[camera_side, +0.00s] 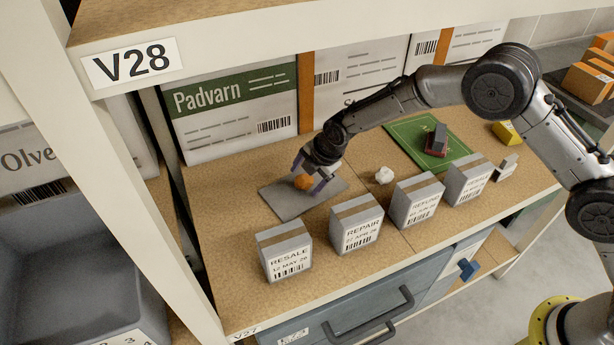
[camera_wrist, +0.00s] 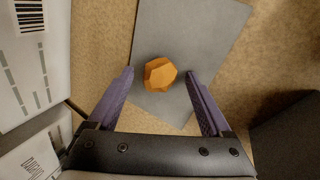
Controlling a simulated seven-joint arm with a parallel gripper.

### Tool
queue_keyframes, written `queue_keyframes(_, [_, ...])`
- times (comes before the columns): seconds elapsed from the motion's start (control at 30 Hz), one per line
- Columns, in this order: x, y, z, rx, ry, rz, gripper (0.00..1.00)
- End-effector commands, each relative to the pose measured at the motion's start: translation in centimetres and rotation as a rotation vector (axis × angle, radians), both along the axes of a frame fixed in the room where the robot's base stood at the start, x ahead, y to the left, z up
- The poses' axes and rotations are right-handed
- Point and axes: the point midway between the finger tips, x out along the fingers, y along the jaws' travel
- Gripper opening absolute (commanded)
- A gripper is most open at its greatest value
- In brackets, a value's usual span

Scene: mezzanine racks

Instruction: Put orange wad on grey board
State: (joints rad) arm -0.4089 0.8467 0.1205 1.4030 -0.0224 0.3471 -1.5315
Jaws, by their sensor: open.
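The orange wad (camera_side: 304,182) is a small faceted lump. It is over the grey board (camera_side: 288,208), a flat rectangle lying on the shelf. In the wrist view the wad (camera_wrist: 160,74) shows against the board (camera_wrist: 200,30), a little beyond the fingertips and between their lines. My gripper (camera_side: 313,182) is above the board, pointing down, with its purple fingers on either side of the wad. In the wrist view my gripper (camera_wrist: 160,80) has its fingers wide apart, with a gap between each finger and the wad.
Grey boxes labelled RESALE (camera_side: 284,252) and REPAIR (camera_side: 356,224) stand in front of the board, with more boxes to the right. A white crumpled wad (camera_side: 384,175) lies right of the board. A green mat (camera_side: 408,135) holds a dark red and grey item. Large cartons (camera_side: 232,105) stand behind.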

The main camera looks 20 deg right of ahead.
Motion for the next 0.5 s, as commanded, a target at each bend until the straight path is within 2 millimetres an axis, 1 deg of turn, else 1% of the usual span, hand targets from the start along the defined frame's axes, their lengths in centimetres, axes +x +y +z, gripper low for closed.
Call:
queue_keyframes(0.07, [0.0, 0.0, 0.1, 0.000, 0.000, 0.000, 0.83])
queue_keyframes(0.17, [-0.1, 0.0, 0.7, 0.001, -0.002, 0.000, 0.83])
queue_keyframes(0.4, [-1.2, -0.5, 3.6, 0.002, -0.004, 0.000, 0.83])
queue_keyframes(0.5, [-1.7, -0.7, 4.6, 0.000, -0.001, 0.000, 0.83])
